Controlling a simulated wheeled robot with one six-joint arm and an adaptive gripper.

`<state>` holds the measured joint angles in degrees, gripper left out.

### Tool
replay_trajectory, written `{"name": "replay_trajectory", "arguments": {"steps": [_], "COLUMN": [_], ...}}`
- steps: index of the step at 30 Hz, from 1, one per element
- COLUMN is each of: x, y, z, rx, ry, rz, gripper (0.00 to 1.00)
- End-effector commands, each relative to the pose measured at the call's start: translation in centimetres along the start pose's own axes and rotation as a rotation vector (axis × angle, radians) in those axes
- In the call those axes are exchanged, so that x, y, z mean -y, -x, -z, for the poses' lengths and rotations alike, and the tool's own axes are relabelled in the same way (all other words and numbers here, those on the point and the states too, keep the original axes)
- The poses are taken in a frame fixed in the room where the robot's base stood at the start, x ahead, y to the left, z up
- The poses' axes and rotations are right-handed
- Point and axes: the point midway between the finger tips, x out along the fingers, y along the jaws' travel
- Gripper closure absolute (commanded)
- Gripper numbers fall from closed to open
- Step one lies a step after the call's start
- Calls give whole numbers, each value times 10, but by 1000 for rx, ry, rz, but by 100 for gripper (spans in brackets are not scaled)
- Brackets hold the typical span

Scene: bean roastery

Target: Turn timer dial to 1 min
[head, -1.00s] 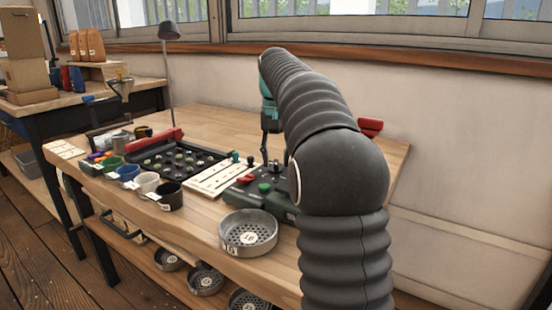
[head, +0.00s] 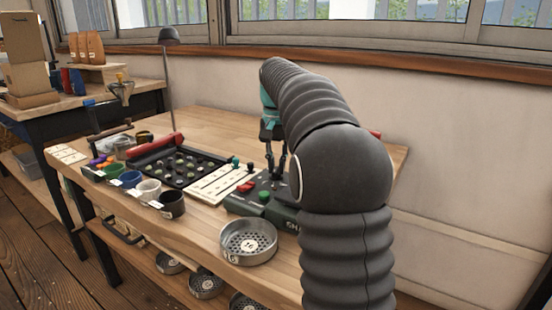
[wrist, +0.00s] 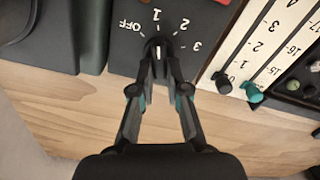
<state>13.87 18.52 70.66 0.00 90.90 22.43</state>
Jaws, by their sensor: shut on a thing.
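The timer dial (wrist: 158,48) is a dark round knob with a white pointer line, on a dark panel (wrist: 125,55) printed OFF, 1, 2 and 3. In the wrist view the pointer line stands almost straight up, toward the 1 (wrist: 157,15). My gripper (wrist: 160,80) is shut on the dial, its two fingertips closing at the knob's near side. In the head view my gripper (head: 275,168) reaches down to the dark green machine (head: 250,205) on the bench. The dial cannot be made out there behind the fingers.
A sieve pan (head: 248,243) stands in front of the machine. A white slider board (head: 213,185), a black bean tray (head: 160,170) and several cups lie to the left. A red button (head: 247,186) and a green button (head: 263,196) sit close to my gripper.

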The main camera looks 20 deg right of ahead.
Motion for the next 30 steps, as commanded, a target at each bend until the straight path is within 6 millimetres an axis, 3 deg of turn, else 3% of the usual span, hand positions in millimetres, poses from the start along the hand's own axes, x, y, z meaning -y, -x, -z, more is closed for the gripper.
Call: {"name": "replay_trajectory", "arguments": {"steps": [7, 8, 10, 22, 30], "x": [0, 0, 0, 0, 0], "y": [0, 0, 0, 5, 45], "z": [0, 0, 0, 1, 2], "rx": [-2, -2, -2, -3, -4], "ry": [0, 0, 0, 1, 1], "rz": [1, 1, 1, 1, 2], "gripper": [100, 78, 61, 60, 60]}}
